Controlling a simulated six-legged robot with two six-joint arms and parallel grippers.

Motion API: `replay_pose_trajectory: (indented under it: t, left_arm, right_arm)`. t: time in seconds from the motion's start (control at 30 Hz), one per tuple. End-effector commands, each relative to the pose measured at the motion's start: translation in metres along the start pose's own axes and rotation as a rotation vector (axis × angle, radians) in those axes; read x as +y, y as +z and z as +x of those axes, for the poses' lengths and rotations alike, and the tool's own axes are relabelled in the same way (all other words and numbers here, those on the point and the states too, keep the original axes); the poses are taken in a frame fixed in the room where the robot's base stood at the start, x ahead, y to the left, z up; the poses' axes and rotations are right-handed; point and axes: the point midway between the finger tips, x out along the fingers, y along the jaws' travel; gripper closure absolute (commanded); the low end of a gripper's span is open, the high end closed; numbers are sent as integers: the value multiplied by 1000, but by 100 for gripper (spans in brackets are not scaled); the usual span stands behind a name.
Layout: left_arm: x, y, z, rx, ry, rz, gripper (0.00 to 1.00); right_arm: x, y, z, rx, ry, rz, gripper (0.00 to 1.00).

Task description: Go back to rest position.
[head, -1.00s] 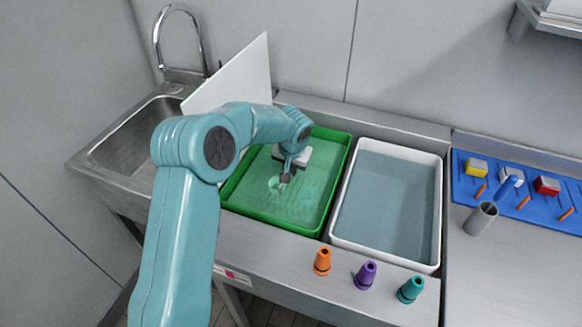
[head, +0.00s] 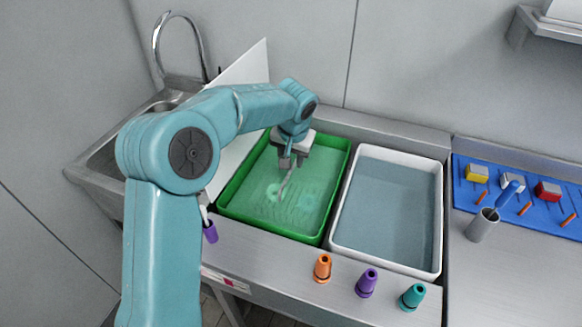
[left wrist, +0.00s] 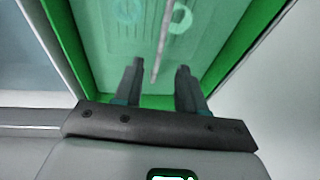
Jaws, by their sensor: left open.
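My left gripper (head: 290,160) hangs over the green tray (head: 328,205), jaws pointing down. In the left wrist view my left gripper (left wrist: 157,72) has its two dark fingers apart. A thin pale rod (head: 285,186) shows below the jaws over the tray. In the wrist view the rod (left wrist: 163,38) reaches down to between the fingertips with gaps on both sides; I cannot tell what supports it. Pale round marks show in the tray. My right gripper is not in view.
A white tray (head: 438,220) lies to the right. A purple-ended item (head: 210,232) is partly behind my arm. A white board (head: 255,72) leans by the sink. A metal cup (head: 481,226) stands right.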

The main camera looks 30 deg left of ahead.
Motion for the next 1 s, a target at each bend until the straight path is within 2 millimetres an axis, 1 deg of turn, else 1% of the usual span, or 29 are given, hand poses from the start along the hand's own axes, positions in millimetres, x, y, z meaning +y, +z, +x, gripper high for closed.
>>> replay_pose_trajectory:
  t: [0.03, 0.1, 0.2, 0.77, 0.87, 0.9, 0.97, 1.0]
  left_arm:
    - [0, -1, -8, 3, 0, -1, 60]
    - [0, 0, -16, 1, -1, 0, 60]
    - [0, 0, -22, 1, 0, 0, 60]
    - [0, 0, -25, 0, 0, 0, 60]
    - [-2, -4, -38, 0, 0, 0, 60]
    - [-3, -6, -48, 0, 0, 0, 60]
    - [-5, -9, -58, 0, 0, 0, 60]
    - [-6, -11, -67, 0, 0, 0, 60]
  right_arm:
    - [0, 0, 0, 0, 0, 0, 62]
    - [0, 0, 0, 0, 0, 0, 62]
    - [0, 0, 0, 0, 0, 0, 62]
    - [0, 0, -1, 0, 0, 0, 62]
    - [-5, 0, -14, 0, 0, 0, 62]
    - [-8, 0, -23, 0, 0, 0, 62]
    - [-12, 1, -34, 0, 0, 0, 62]
    - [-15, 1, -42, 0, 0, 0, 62]
